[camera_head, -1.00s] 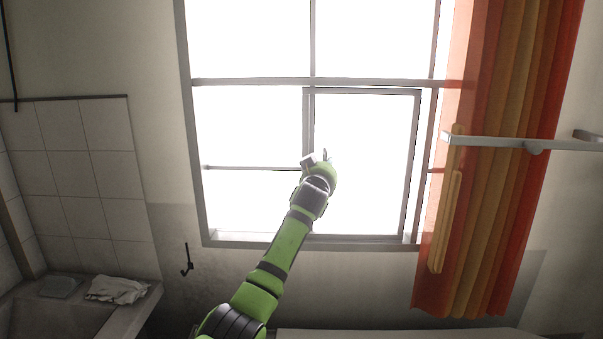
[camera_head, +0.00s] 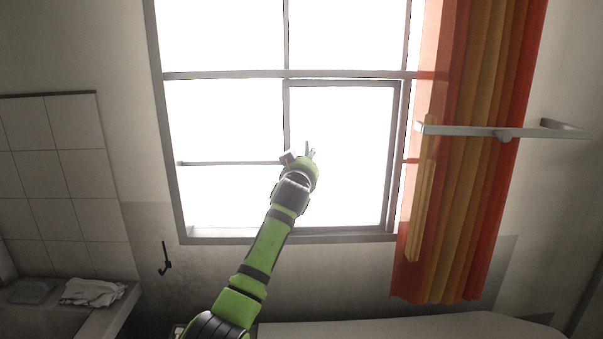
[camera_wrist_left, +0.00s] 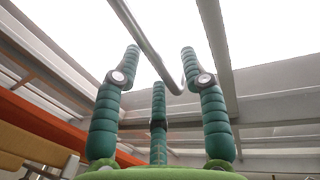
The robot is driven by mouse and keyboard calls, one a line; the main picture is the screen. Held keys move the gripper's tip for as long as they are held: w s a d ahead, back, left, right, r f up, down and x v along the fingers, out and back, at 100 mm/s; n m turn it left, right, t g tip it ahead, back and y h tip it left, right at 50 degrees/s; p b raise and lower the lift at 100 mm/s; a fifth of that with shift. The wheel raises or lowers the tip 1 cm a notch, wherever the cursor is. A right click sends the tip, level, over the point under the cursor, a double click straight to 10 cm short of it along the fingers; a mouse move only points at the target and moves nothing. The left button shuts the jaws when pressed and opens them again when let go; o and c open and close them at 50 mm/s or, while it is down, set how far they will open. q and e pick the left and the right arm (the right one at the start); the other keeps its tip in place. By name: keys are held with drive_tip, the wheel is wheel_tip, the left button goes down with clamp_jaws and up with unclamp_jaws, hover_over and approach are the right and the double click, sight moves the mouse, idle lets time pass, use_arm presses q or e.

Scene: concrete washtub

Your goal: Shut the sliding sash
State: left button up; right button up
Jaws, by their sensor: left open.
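The sliding sash (camera_head: 392,150) is a grey-framed pane in the lower right part of the window in the head view. Its left stile lines up with the upright bar above, and its right stile is close to the frame's right side. My left gripper (camera_head: 304,153) is in front of the sash near its left stile. In the left wrist view my left gripper (camera_wrist_left: 160,75) is open, with its fingers spread. A bent metal bar (camera_wrist_left: 145,45), which looks like a handle, runs between the fingertips; contact is not clear. My right gripper is out of view.
An orange curtain (camera_head: 470,150) hangs right of the window, with a grey rail (camera_head: 470,130) before it. A concrete washtub (camera_head: 110,318) with a cloth (camera_head: 92,292) is at lower left. A black hook (camera_head: 165,258) is on the wall. A pale surface (camera_head: 400,328) lies below.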

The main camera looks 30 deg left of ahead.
use_arm(q)
drive_tip(key=v, duration=1)
drive_tip(key=shift+s, duration=0.1)
